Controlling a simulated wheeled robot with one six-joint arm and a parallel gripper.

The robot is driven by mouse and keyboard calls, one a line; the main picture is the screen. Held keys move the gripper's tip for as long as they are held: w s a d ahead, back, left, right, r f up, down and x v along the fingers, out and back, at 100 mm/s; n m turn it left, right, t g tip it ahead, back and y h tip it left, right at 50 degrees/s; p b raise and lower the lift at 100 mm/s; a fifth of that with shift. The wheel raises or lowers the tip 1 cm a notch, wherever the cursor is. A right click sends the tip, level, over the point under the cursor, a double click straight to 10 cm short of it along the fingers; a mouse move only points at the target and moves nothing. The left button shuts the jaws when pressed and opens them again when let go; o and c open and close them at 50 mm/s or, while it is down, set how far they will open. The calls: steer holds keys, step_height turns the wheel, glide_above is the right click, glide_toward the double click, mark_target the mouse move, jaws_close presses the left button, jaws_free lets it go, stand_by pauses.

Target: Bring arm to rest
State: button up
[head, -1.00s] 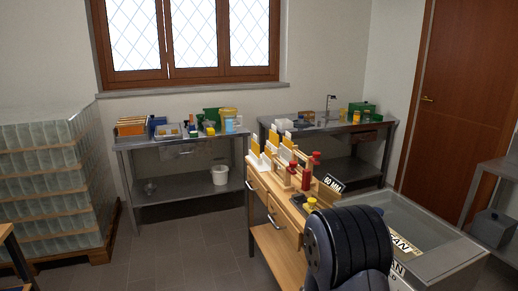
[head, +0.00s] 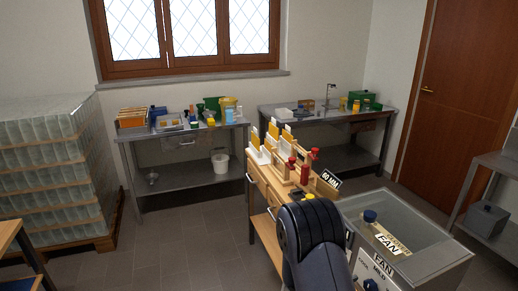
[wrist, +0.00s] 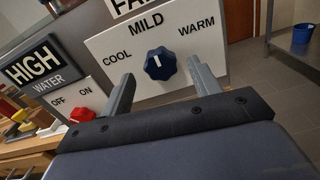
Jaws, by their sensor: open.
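My arm (head: 312,240) rises at the bottom centre of the head view, in front of the wooden bench and the grey tank; its end is hidden there. In the wrist view my gripper (wrist: 158,88) is open, its two fingers spread with nothing between them. Beyond the fingers is a white panel with a blue knob (wrist: 160,63) and the words COOL, MILD and WARM; the knob's white mark points up towards MILD. I cannot tell how far the fingertips are from the panel.
A second panel with a red knob (wrist: 82,115) is left in the wrist view, below a HIGH WATER sign (wrist: 35,66). The grey tank (head: 430,262) with a FAN sign stands right of my arm. Stacked glass blocks (head: 55,165) stand at left. Floor (head: 175,240) between is clear.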

steer(key=b+v, duration=0.1)
steer(key=v, duration=0.5)
steer(key=shift+a, duration=0.3)
steer(key=shift+s, duration=0.1)
steer(key=shift+f+b, duration=0.15)
steer(key=shift+b, duration=0.2)
